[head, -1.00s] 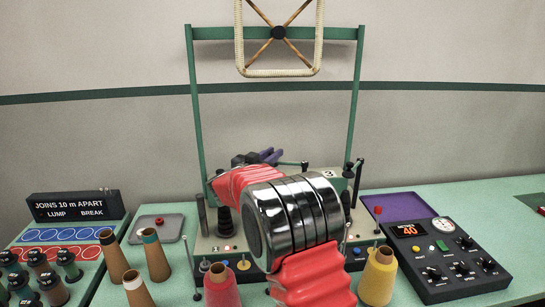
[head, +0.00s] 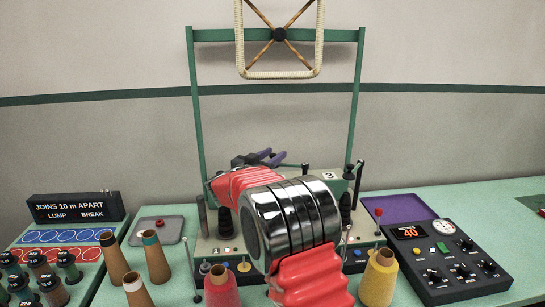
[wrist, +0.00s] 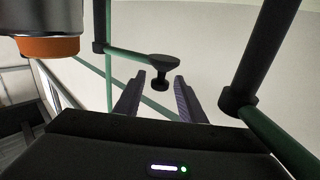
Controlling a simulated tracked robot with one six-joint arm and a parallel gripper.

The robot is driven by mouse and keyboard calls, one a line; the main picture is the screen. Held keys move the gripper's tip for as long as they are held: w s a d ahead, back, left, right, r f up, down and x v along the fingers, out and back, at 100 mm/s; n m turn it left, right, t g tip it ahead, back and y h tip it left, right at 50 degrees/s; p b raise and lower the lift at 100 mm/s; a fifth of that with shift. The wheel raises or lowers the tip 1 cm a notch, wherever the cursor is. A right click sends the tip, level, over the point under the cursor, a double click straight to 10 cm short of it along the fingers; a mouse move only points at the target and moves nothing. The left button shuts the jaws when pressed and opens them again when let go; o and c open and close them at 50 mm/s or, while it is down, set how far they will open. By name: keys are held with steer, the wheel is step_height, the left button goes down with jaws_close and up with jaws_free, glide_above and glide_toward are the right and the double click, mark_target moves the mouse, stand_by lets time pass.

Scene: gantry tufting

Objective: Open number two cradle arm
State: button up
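A dark knob (wrist: 161,84) on the end of a green bar with black fittings (wrist: 140,54) stands just beyond the fingertips, lined up with the gap; contact cannot be told. In the head view a short bar (head: 292,165) reaches right from near the gripper. A label "3" (head: 329,175) shows; no number two label is visible.
A dark upright post (wrist: 255,65) stands close on the right in the wrist view, with an orange-rimmed cylinder (wrist: 48,47) at upper left. The green frame (head: 196,110) rises around the machine. Yarn cones (head: 378,278) stand in front; a control box (head: 445,260) sits right.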

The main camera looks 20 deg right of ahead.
step_height(320, 180, up, 10)
steer(key=shift+f, duration=0.1)
stand_by(0.5)
stand_by(0.4)
